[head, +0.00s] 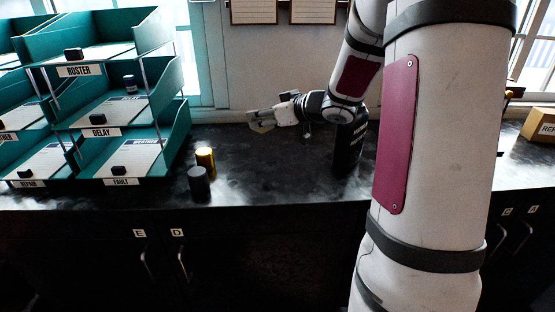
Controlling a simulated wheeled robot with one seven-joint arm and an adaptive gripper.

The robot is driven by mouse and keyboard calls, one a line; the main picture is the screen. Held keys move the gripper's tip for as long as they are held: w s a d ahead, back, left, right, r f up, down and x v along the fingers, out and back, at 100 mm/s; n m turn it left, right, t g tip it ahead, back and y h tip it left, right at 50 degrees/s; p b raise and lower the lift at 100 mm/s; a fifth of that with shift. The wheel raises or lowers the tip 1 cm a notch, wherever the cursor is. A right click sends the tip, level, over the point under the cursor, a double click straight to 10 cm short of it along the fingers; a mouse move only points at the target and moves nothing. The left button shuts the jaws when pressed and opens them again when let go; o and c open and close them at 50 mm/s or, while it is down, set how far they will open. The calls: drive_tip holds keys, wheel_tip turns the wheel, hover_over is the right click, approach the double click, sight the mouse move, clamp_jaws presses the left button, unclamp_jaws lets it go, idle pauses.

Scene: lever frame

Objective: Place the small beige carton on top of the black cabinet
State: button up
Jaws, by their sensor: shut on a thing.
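My gripper (264,120) is above the back of the dark counter, left of the picture's middle, and points left. It is shut on a small pale beige thing (262,128), which looks like the small beige carton. The fingers hide part of it, and its full shape is too small to tell. It seems to be held above the countertop. The black cabinet (270,245) runs along below the dark marbled top (270,180). Its doors carry handles and letter tags such as E and D.
A teal tray rack (178,135) with labelled shelves stands at left. A black container (347,152) stands behind my arm. A tan box (541,124) is at far right. The middle counter is clear.

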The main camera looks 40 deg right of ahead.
sight(262, 162)
drive_tip(key=shift+w+d+f+b, duration=0.1)
drive_tip(key=shift+w+f+b, duration=0.45)
drive_tip(key=shift+w+f, duration=0.5)
wheel_tip(262, 162, down, 10)
drive_tip(key=shift+w+r+b, duration=0.1)
drive_tip(key=shift+r+b, duration=0.05)
drive_tip(key=shift+b, duration=0.95)
drive_tip(key=o, duration=1.2)
